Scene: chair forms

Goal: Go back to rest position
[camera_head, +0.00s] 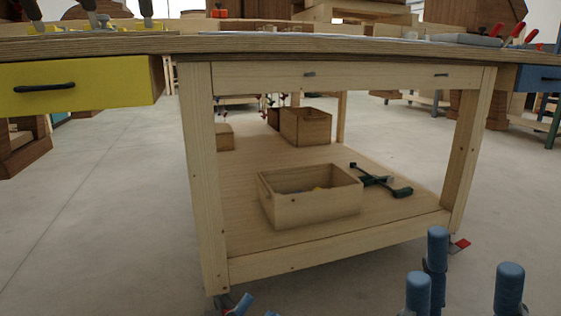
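My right gripper (460,268) shows at the bottom right as several upright blue-tipped fingers. They stand apart with floor visible between them, and nothing is held. Its palm is below the picture edge. Of my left gripper (243,304) only small blue tips show at the bottom edge, near the front left table leg in the picture. The rest of it is cut off, so its opening cannot be seen. Both grippers appear low, in front of the wooden workbench (335,256).
The workbench has a yellow drawer (78,84) at left and a blue drawer (540,79) at right. Its lower shelf holds an open wooden box (312,208), a dark green clamp (382,181) and more boxes (305,128). Tools lie on top. Floor at left is clear.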

